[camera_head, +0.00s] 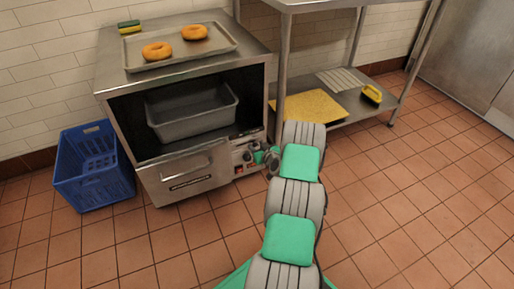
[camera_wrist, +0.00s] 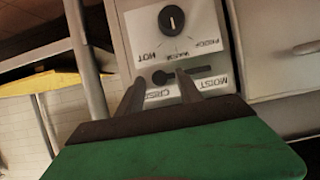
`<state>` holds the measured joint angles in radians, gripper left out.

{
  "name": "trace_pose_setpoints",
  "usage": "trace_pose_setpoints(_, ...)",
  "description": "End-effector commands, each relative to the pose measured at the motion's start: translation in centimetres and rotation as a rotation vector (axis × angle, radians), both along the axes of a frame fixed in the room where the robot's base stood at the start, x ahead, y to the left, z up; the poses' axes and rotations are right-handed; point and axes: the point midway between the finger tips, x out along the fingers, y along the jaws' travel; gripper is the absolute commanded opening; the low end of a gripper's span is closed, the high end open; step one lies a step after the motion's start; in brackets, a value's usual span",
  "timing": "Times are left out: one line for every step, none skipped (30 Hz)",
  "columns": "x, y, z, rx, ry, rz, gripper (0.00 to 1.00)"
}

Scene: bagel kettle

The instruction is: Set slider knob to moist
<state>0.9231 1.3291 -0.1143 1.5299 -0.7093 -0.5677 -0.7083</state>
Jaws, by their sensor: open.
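The oven's control panel (camera_wrist: 175,45) appears upside down in the wrist view. It carries a dark horizontal slider slot (camera_wrist: 208,72), with a MOIST label at the picture's right end and a CRISP label at the left end. The dark slider knob (camera_wrist: 160,77) sits at the CRISP end. My gripper (camera_wrist: 161,75) is open, with its two fingers on either side of the knob; whether they touch it I cannot tell. In the head view my gripper (camera_head: 262,157) is at the oven's front right, partly covering the panel (camera_head: 242,160).
A round dial (camera_wrist: 172,18) sits beside the slider. A tray (camera_head: 136,58) with two bagels lies on top. A blue crate (camera_head: 95,175) stands left, a steel table (camera_head: 330,3) right.

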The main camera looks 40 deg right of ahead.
Motion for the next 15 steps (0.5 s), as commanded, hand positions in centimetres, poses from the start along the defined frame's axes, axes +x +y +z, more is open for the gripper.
trace_pose_setpoints(-0.01, 0.01, 0.01, 0.000, 0.000, 0.000, 0.41)
trace_pose_setpoints(-0.01, 0.01, 0.01, 0.000, 0.000, 0.000, 0.39)
trace_pose_setpoints(-0.01, 0.02, 0.01, 0.000, 0.000, 0.000, 0.35)
trace_pose_setpoints(-0.03, 0.02, 0.00, 0.000, 0.000, 0.000, 0.33)
trace_pose_setpoints(-0.02, 0.03, 0.00, 0.000, 0.000, 0.000, 0.30)
trace_pose_setpoints(-0.02, 0.03, 0.00, 0.000, 0.000, 0.001, 0.27)
trace_pose_setpoints(-0.02, 0.03, 0.00, 0.000, 0.000, 0.000, 0.25)
trace_pose_setpoints(-0.02, 0.03, 0.00, 0.000, 0.000, 0.001, 0.22)
trace_pose_setpoints(-0.02, 0.04, 0.00, 0.000, 0.000, 0.001, 0.19)
trace_pose_setpoints(-0.03, 0.03, 0.01, 0.001, 0.001, 0.001, 0.17)
trace_pose_setpoints(-0.03, 0.03, 0.01, 0.001, 0.001, 0.001, 0.14)
trace_pose_setpoints(-0.03, 0.04, 0.00, 0.001, 0.001, 0.001, 0.11)
trace_pose_setpoints(-0.03, 0.04, 0.00, 0.001, 0.001, 0.001, 0.08)
trace_pose_setpoints(-0.03, 0.04, 0.00, 0.001, 0.001, 0.001, 0.06)
trace_pose_setpoints(-0.04, 0.03, 0.00, 0.001, 0.001, 0.001, 0.03)
